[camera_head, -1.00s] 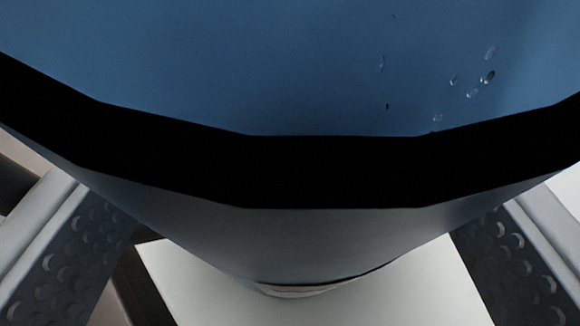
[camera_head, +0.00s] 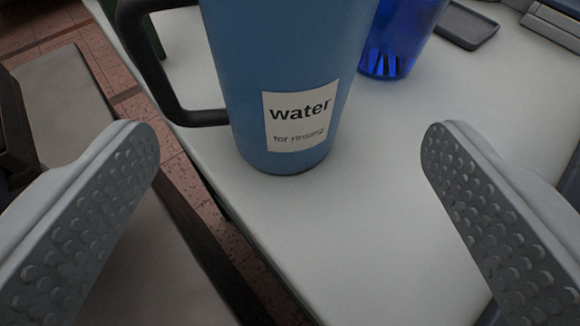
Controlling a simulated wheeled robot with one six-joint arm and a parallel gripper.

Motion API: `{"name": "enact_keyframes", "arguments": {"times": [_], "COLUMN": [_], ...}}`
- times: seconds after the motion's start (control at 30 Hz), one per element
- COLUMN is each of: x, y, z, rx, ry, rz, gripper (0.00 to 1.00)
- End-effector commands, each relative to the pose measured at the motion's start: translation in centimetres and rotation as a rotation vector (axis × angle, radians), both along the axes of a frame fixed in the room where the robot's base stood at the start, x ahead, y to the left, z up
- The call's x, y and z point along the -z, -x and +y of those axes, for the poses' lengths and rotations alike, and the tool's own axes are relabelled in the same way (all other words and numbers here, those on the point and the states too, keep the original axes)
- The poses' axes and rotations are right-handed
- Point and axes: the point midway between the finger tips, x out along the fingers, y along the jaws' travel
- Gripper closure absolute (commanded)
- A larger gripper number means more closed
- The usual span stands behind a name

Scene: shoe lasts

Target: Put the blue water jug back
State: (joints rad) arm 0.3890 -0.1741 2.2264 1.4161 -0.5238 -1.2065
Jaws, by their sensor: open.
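The blue water jug (camera_head: 290,60) stands upright on a white tabletop (camera_head: 350,230), close to its left edge. It has a white label reading "water for rinsing" and a dark handle (camera_head: 165,75) on its left side. Its top is cut off by the frame. My gripper (camera_head: 288,148) is open, with its two dimpled fingers wide apart at the lower left and lower right. Nothing is between the fingertips, and the jug is beyond them.
A darker blue translucent cup (camera_head: 398,40) stands just right of the jug. A grey tray (camera_head: 460,22) lies behind it. The tabletop in front of the jug is clear. Left of the edge are a reddish tiled floor (camera_head: 105,50) and a grey surface (camera_head: 60,85).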

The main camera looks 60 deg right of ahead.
Motion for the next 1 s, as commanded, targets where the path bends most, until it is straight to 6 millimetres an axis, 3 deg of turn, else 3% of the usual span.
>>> {"name": "enact_keyframes", "arguments": {"times": [0.23,0.7,0.87,1.0], "x": [-0.9,-1.6,-4.8,-9.0], "y": [1.5,1.9,2.0,2.8], "z": [2.1,3.0,5.9,10.9], "rx": [0.000,-0.011,-0.107,-0.265], "ry": [0.000,0.004,0.037,0.072], "rz": [-0.001,-0.011,-0.091,-0.194], "gripper": [0.16,0.16,0.16,0.16]}}
